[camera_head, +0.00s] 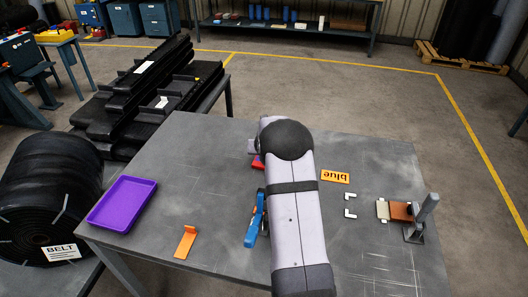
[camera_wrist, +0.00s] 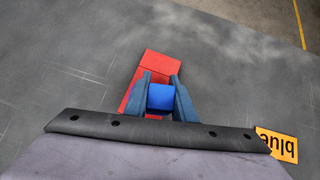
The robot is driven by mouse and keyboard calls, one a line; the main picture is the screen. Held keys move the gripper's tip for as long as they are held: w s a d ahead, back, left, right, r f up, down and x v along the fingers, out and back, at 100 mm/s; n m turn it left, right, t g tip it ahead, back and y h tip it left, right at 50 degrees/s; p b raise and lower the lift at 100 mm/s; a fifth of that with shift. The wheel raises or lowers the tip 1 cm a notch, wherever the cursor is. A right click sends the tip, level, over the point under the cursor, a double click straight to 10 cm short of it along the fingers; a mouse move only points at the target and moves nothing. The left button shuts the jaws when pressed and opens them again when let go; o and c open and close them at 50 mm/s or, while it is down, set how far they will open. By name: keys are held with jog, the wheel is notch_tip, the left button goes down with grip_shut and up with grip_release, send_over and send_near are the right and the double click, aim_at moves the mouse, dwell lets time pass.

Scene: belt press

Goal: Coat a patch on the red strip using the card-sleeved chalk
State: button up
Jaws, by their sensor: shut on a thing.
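My gripper (camera_wrist: 166,92) is shut on a small blue block-like piece (camera_wrist: 160,98), seen end-on between its two dark blue fingers. It appears to be the chalk; I cannot make out a card sleeve. The red strip (camera_wrist: 162,63) lies on the grey table just beyond and under the fingertips. I cannot tell whether the blue piece touches it. In the head view my arm hides the gripper and most of the strip; only a bit of red (camera_head: 257,163) shows at its left side.
An orange "blue" label (camera_head: 335,178) lies right of my arm. A blue tool (camera_head: 256,222) lies close to its left. A purple tray (camera_head: 122,204) and orange bracket (camera_head: 186,242) are at the left. White corner marks (camera_head: 350,213) and a brown block on a stand (camera_head: 401,211) are at the right.

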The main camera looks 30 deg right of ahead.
notch_tip(320, 180, up, 8)
jog(key=p, duration=0.6)
jog(key=shift+f, duration=0.2)
jog(key=shift+w, duration=0.1)
